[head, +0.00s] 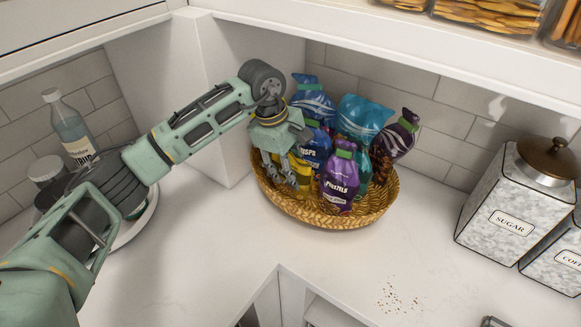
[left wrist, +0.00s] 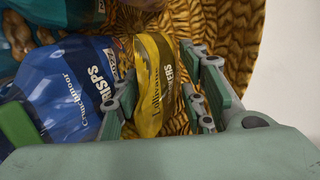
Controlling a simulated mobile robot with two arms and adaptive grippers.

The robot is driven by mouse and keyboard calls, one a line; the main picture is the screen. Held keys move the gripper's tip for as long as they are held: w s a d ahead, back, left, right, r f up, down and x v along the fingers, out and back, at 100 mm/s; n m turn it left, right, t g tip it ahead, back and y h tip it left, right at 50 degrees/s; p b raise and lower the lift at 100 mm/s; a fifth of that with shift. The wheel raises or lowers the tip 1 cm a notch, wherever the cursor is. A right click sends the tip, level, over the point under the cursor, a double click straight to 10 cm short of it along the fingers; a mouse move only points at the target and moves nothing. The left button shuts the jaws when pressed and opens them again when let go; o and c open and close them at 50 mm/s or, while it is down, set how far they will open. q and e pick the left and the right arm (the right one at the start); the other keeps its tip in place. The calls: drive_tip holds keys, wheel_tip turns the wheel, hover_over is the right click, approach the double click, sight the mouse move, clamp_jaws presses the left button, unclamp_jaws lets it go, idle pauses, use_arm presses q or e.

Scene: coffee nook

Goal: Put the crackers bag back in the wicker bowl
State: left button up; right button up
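The yellow crackers bag (head: 303,172) stands inside the wicker bowl (head: 345,215), at its left side among other snack bags. In the left wrist view the yellow bag (left wrist: 154,85) lies between my left gripper's fingers (left wrist: 160,70). Wicker shows between the bag's lower part and the fingers, so the gripper looks open around it. In the head view my left gripper (head: 282,180) points down into the left part of the bowl, and its fingers partly hide the bag. My right gripper is out of view.
A purple pretzels bag (head: 340,180), a blue crisps bag (left wrist: 65,85) and several other bags crowd the bowl. A sugar canister (head: 515,205) is at right. Crumbs (head: 398,298) lie on the otherwise clear counter in front.

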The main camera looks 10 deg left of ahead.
use_arm(q)
drive_tip(key=o, duration=0.3)
drive_tip(key=shift+o, duration=0.2)
drive_tip(key=v, duration=0.7)
drive_tip(key=shift+r, duration=0.25)
drive_tip(key=shift+s+a+f, duration=0.1)
